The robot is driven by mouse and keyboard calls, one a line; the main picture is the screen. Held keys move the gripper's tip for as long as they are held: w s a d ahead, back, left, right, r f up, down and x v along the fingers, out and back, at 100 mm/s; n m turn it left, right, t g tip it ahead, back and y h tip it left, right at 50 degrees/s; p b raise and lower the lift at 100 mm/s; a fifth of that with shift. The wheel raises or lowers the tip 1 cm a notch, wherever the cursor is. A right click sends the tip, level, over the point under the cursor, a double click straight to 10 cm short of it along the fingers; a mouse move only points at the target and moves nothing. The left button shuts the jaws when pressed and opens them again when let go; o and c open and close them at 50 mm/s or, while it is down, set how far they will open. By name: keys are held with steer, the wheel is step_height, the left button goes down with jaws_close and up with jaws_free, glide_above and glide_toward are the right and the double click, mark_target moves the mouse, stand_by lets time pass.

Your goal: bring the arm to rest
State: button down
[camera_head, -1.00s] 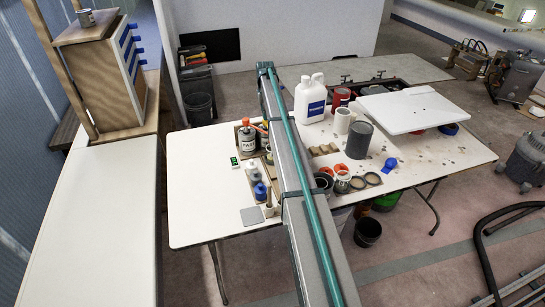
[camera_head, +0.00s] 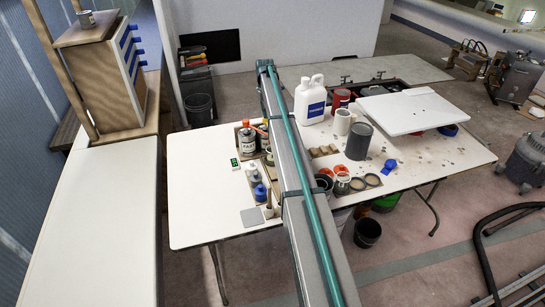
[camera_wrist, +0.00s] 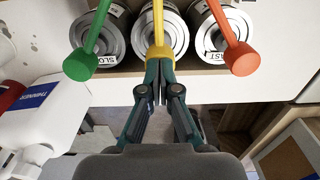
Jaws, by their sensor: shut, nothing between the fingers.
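My gripper (camera_wrist: 157,72) is in the wrist view with its two dark teal fingers together, shut and empty. The fingertips overlap the middle can (camera_wrist: 140,36) in the picture, just below its yellow stem and cap (camera_wrist: 157,51). I cannot tell whether they touch it. A can with a green stem and cap (camera_wrist: 77,64) is to the left, and one with a red-orange stem and cap (camera_wrist: 243,60) to the right. My gripper cannot be made out in the head view.
In the head view, the white table (camera_head: 205,205) carries a white jug (camera_head: 310,101), a grey can (camera_head: 358,141), a white board (camera_head: 408,110) and small bottles. The table's left part is clear. A long white counter (camera_head: 105,225) runs along the left. A black bucket (camera_head: 367,233) stands on the floor.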

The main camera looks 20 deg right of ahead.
steer(key=shift+r+p, duration=0.3)
steer(key=shift+r, duration=0.8)
steer(key=shift+r+p, duration=0.55)
steer(key=shift+r, duration=1)
